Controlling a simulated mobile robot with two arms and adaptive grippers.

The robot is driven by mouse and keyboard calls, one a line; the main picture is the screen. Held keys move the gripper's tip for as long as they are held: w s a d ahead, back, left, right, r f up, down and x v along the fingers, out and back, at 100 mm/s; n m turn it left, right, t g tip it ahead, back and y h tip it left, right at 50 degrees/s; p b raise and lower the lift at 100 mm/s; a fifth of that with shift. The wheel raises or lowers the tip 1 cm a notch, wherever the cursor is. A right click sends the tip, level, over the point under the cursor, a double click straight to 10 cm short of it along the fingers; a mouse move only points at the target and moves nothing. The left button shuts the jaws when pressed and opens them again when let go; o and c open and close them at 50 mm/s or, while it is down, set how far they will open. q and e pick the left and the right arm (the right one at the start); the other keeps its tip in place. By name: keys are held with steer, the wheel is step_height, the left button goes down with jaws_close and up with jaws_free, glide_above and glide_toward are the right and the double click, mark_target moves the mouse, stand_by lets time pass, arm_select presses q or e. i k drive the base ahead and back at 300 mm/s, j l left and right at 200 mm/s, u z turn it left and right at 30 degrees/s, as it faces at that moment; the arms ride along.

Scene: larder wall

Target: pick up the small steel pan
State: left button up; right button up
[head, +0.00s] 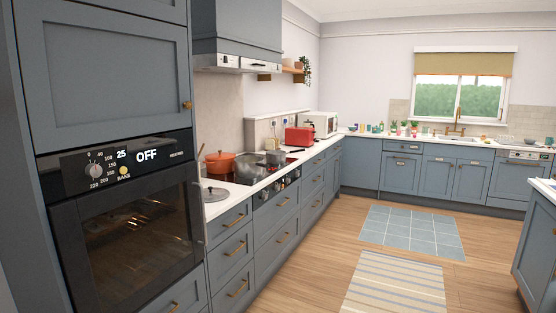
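Steel cookware stands on the black hob along the left counter in the head view. A steel pot (250,166) is in the middle of the hob, and a smaller steel pan (276,157) is just behind it to the right. The smaller one best fits the small steel pan, but at this distance I cannot be certain. An orange pot (220,163) stands to their left. Neither of my grippers shows in this view.
A tall oven unit (130,230) fills the near left. A round grey lid or pan (213,194) lies on the counter before the hob. A red toaster (299,137) stands beyond it. The wooden floor is open, with a striped rug (397,285) and a blue tiled mat (411,232). An island (538,240) stands at right.

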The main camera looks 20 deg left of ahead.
mark_target(273, 156)
steer(key=i+z, duration=0.15)
steer(key=i, duration=3.5)
steer(key=j+u, duration=0.05)
